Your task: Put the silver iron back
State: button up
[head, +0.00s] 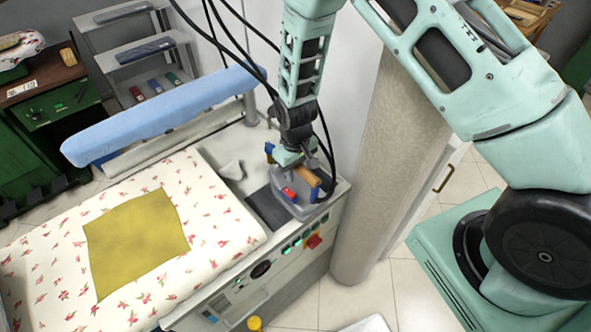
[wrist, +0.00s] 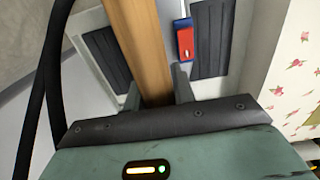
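The silver iron (head: 289,207) has a wooden handle, red and blue parts on its body. It is at the right end of the pressing table, over a dark pad (head: 262,208). My gripper (head: 302,166) is above it, pointing down. In the wrist view the wooden handle (wrist: 140,40) runs between the two fingers of my gripper (wrist: 157,88), which sit close against its sides. I cannot tell whether the iron rests on the pad or hangs just above it. The gripper hides part of the iron's top.
The flowered pressing table (head: 215,228) carries a yellow cloth (head: 135,240). A blue padded arm (head: 165,115) stands behind it. Green buttons and a red switch (head: 314,241) line the table's front. A rough beige column (head: 385,170) is close on the right. Shelves (head: 145,65) stand behind.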

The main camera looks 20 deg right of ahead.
jog(key=o, duration=0.4)
jog(key=shift+c, duration=0.2)
notch_tip(320, 180, up, 11)
jog(key=b, duration=0.3)
jog(key=shift+b, duration=0.3)
jog(key=shift+s+a+r, duration=0.1)
jog(key=shift+r, duration=0.6)
jog(key=s+a+r+n+y, duration=0.1)
jog(key=s+a+r, duration=0.25)
jog(key=s, duration=0.25)
jog(key=s+a+r+n, duration=0.1)
jog(key=s+a+r, duration=0.2)
jog(key=s+r, duration=0.2)
jog(key=s+r+n, duration=0.2)
jog(key=s+r, duration=0.2)
jog(key=s, duration=1)
jog(key=shift+s, duration=0.15)
